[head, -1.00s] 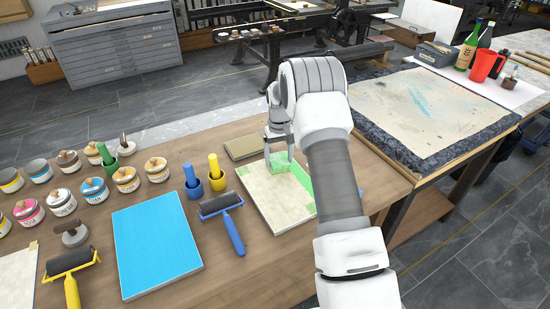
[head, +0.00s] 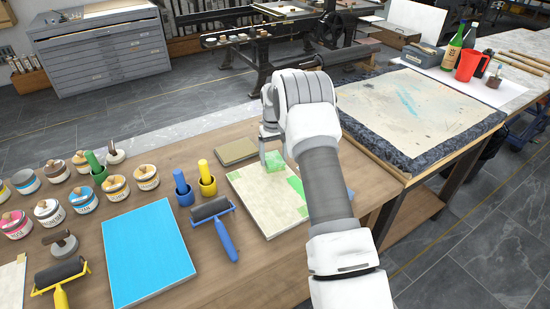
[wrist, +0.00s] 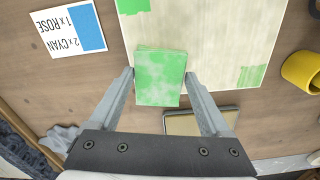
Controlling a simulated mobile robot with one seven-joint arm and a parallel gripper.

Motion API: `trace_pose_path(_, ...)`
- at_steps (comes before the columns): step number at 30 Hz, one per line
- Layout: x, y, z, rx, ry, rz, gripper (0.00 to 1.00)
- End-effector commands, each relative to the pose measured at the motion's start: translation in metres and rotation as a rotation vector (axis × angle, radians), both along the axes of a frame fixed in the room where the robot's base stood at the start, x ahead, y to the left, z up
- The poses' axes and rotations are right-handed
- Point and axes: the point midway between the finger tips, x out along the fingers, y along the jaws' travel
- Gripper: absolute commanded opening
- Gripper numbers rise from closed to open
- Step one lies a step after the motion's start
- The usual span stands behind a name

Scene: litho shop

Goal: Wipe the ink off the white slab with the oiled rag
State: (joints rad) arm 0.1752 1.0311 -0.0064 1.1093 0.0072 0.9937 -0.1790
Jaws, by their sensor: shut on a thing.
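The white slab (head: 250,190) is a cream rectangle lying flat on the wooden bench. Green ink shows on it right of the pad in the head view (head: 296,184), and as patches at the top left (wrist: 134,5) and right (wrist: 252,76) in the wrist view. My gripper (wrist: 160,88) is shut on a green-and-white folded pad, seemingly the rag (wrist: 158,76), between its fingers. In the head view the rag (head: 275,162) is at the slab's far edge; whether it touches cannot be told. My arm hides the slab's right part.
An olive flat block (head: 237,152) lies just beyond the slab. A blue-handled roller (head: 222,226) and a cyan slab (head: 148,252) lie left, with several ink tins behind. A printed card (wrist: 68,32) and grey crumpled cloth (wrist: 65,138) lie beside the slab in the wrist view.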

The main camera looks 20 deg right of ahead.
Motion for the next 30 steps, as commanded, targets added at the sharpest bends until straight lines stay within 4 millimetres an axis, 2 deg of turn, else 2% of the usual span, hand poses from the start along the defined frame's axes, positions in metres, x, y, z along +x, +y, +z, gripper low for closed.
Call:
trace_pose_path(9, -0.029, -0.006, 0.0, 0.002, 0.009, -0.001, 0.37)
trace_pose_path(16, -0.036, -0.007, 0.0, 0.001, 0.007, -0.001, 0.37)
trace_pose_path(24, -0.058, -0.011, -0.001, 0.001, 0.008, -0.001, 0.37)
trace_pose_path(30, -0.067, -0.013, -0.001, 0.001, 0.007, -0.001, 0.37)
